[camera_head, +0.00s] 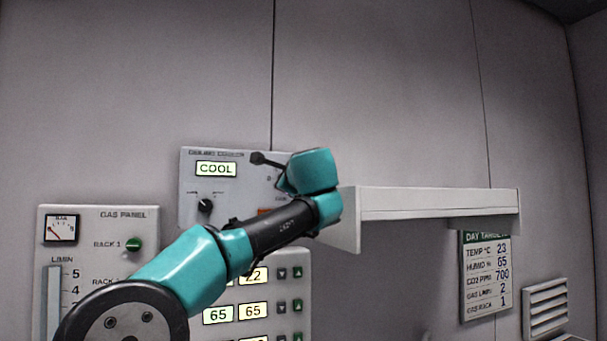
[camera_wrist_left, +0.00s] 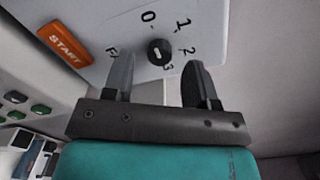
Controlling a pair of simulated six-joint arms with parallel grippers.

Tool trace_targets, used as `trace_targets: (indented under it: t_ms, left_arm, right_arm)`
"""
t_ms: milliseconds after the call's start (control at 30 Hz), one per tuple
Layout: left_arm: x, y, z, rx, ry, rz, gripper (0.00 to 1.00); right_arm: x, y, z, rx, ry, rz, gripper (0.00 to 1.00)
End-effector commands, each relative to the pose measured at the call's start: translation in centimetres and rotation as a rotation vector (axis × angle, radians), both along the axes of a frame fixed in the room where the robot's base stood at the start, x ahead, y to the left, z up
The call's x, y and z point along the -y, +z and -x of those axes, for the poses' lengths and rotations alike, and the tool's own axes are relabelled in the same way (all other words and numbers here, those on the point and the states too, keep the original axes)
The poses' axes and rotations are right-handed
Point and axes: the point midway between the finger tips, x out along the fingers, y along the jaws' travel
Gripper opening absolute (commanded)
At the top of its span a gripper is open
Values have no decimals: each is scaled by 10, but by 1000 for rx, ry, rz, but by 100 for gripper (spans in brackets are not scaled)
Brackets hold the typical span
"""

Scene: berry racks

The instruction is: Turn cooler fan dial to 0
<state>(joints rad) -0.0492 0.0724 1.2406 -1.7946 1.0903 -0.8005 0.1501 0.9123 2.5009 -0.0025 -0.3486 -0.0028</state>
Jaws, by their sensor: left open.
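The fan dial (camera_wrist_left: 159,52) is a small black round knob with a white mark, on a light panel with the numbers 0, 1, 2 and 3 around it. I cannot tell for sure which number the mark points to. My left gripper (camera_wrist_left: 157,63) is open and empty, its two dark fingers on either side of the dial, with gaps. Whether the tips reach the knob's depth is unclear. In the head view my left wrist covers the fan dial and the fingers, in front of the cooler panel (camera_head: 233,177). My right gripper is not in view.
An orange START button (camera_wrist_left: 64,44) is left of the dial. Another black knob (camera_head: 205,205) sits below the COOL display (camera_head: 216,169). A white shelf (camera_head: 430,203) juts out right of my wrist. The gas panel (camera_head: 125,214) and a target sign (camera_head: 487,275) hang lower.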

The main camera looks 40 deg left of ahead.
Motion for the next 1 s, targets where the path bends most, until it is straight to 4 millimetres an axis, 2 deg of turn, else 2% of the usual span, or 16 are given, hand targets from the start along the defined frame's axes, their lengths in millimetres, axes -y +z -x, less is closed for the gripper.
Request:
trace_targets:
  t_ms: [700,1000]
  left_arm:
    - [108,0,52,0,-4,0,52]
    - [135,0,66,0,-3,-1,52]
  right_arm:
    - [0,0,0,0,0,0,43]
    - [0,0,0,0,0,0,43]
